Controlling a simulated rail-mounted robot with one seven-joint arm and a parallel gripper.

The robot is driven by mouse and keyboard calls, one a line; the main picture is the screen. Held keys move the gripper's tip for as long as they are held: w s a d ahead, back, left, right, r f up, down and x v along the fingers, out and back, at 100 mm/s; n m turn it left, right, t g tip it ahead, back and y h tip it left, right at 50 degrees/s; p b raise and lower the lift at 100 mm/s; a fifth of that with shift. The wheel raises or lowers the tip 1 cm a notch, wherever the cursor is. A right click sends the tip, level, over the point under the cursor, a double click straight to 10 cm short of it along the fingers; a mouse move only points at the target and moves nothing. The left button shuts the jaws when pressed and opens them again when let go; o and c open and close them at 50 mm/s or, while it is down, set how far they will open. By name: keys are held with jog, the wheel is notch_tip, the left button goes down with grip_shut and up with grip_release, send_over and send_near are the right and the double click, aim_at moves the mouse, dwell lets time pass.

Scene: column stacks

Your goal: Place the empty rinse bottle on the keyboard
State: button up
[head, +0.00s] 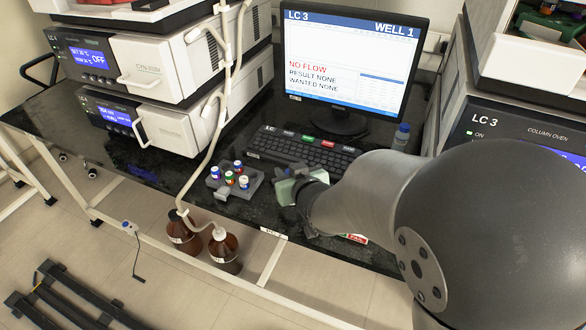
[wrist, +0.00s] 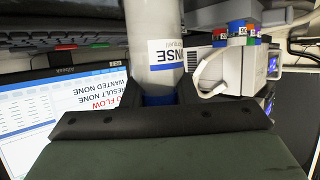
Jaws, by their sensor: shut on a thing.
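My gripper (head: 287,187) is over the front of the black bench, just in front of the keyboard (head: 290,148). In the wrist view, whose picture is upside down, my gripper (wrist: 157,100) is shut on the rinse bottle (wrist: 152,30), a pale grey bottle with a blue band by the jaws and a label partly reading "NSE". Its far end runs out of that frame. In the head view I cannot clearly make out the bottle. The keyboard also shows in the wrist view (wrist: 40,40), beside the bottle and apart from it as far as I can see.
A grey rack (head: 225,193) with several capped vials stands left of the keyboard. The monitor (head: 340,60) reads "NO FLOW" behind it. Another blue-capped bottle (head: 401,137) stands right of the monitor. Two brown bottles (head: 224,250) are below the bench's front edge.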

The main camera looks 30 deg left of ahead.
jog(key=shift+f+b, duration=0.25)
jog(key=shift+b, duration=0.05)
jog(key=o, duration=0.8)
jog(key=shift+r, duration=0.15)
jog(key=shift+r+p, duration=0.25)
jog(key=shift+p, duration=0.25)
jog(key=v, duration=1.2)
jog(key=shift+f, duration=0.2)
